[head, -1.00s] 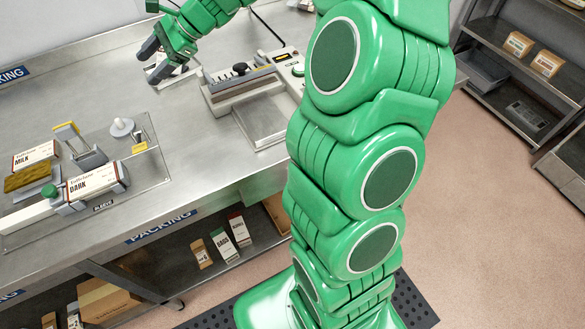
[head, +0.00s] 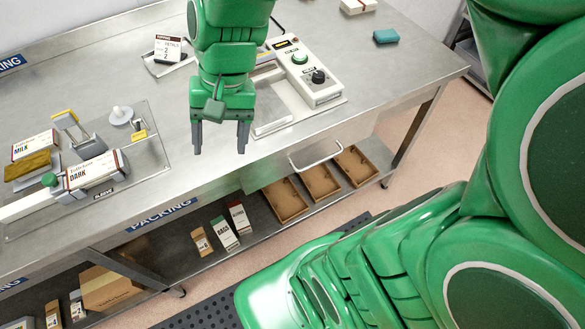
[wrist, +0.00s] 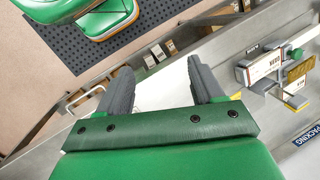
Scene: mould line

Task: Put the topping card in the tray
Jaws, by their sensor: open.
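The topping card (head: 175,48), white with a dark band and print, stands in or against the small metal tray (head: 154,70) at the back of the steel table in the head view. I cannot tell its exact contact with the tray floor. My gripper (head: 220,142) is to the right and in front of the card, pointing down over the table near its front edge. Its two grey fingers are apart with nothing between them, as the wrist view also shows (wrist: 163,88). Neither card nor tray is clear in the wrist view.
A sealing machine (head: 318,82) with a green knob is right of my gripper. A fixture with MILK (head: 34,146) and DARK (head: 92,168) boxes is at the left. Brown trays (head: 320,180) sit on the lower shelf.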

